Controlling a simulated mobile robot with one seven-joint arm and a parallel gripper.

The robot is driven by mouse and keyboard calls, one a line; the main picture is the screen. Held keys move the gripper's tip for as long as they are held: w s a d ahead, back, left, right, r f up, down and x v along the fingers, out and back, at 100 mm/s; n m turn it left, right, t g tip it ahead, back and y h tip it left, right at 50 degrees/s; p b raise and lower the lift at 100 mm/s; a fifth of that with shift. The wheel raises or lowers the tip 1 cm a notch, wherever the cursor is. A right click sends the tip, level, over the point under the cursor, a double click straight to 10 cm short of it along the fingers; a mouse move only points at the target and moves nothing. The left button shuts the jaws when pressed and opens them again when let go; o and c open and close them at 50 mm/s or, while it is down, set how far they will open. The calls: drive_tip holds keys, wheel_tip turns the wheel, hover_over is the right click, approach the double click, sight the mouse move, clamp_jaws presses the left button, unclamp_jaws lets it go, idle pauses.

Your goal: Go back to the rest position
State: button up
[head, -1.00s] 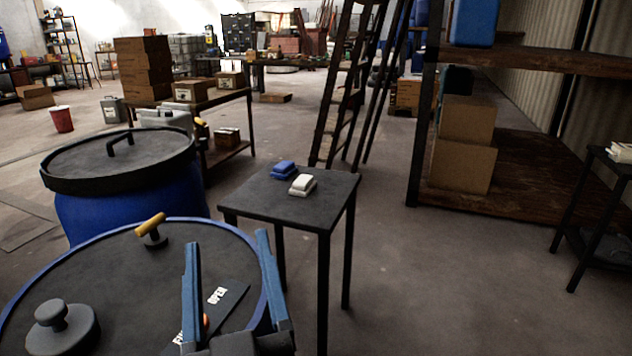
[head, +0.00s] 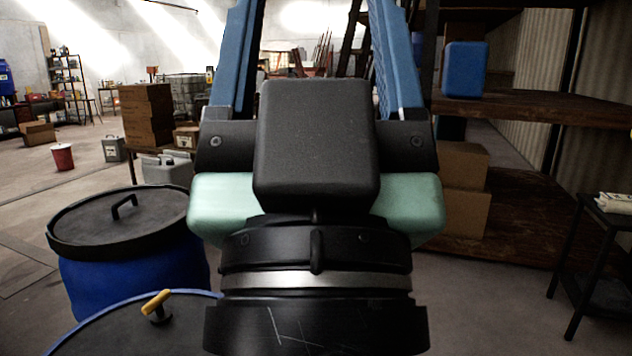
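My gripper (head: 314,45) is raised close in front of the head camera and fills the middle of the view. Its two blue fingers stand wide apart and point up and away. No object shows between the parts of the fingers in view; the fingertips run out of the top of the picture. The gripper's dark body and wrist hide the small black table and much of the near vat. The near blue vat (head: 100,335) shows at the lower left, with a yellow-handled valve (head: 157,304) on its dark lid.
A lidded blue barrel (head: 125,225) stands at the left. A shelf rack with a blue container (head: 465,69) and cardboard boxes (head: 466,165) is at the right. A small dark table (head: 610,215) stands at the right edge. Open floor shows at the far left around a red bucket (head: 63,157).

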wheel_tip(320, 180, up, 18)
drive_tip(key=p, duration=1.6)
drive_tip(key=shift+r, duration=0.25)
drive_tip(key=shift+c, duration=0.3)
